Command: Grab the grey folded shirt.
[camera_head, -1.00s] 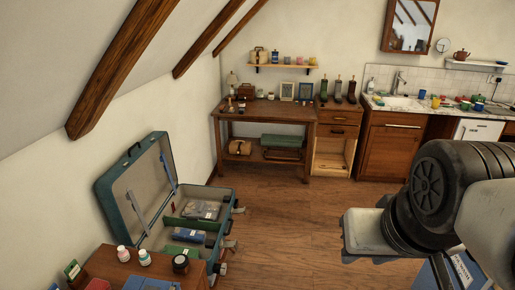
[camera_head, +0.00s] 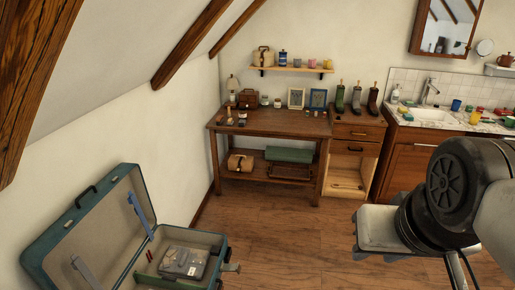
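A grey folded item (camera_head: 185,262), which looks like the grey folded shirt, lies inside the open teal suitcase (camera_head: 222,262) at the lower left. It has a small dark and light marking on top; I cannot tell its details. The suitcase lid (camera_head: 85,240) is tilted up against the left side. Part of my arm shows at the right edge, well away from the suitcase. My gripper's fingers are not in view.
A wooden workbench (camera_head: 270,126) stands against the back wall with small items on it and bags on its lower shelf. A wooden cabinet (camera_head: 352,135) with boots on top and a sink counter (camera_head: 425,118) are to its right. Open wooden floor (camera_head: 290,240) lies in front.

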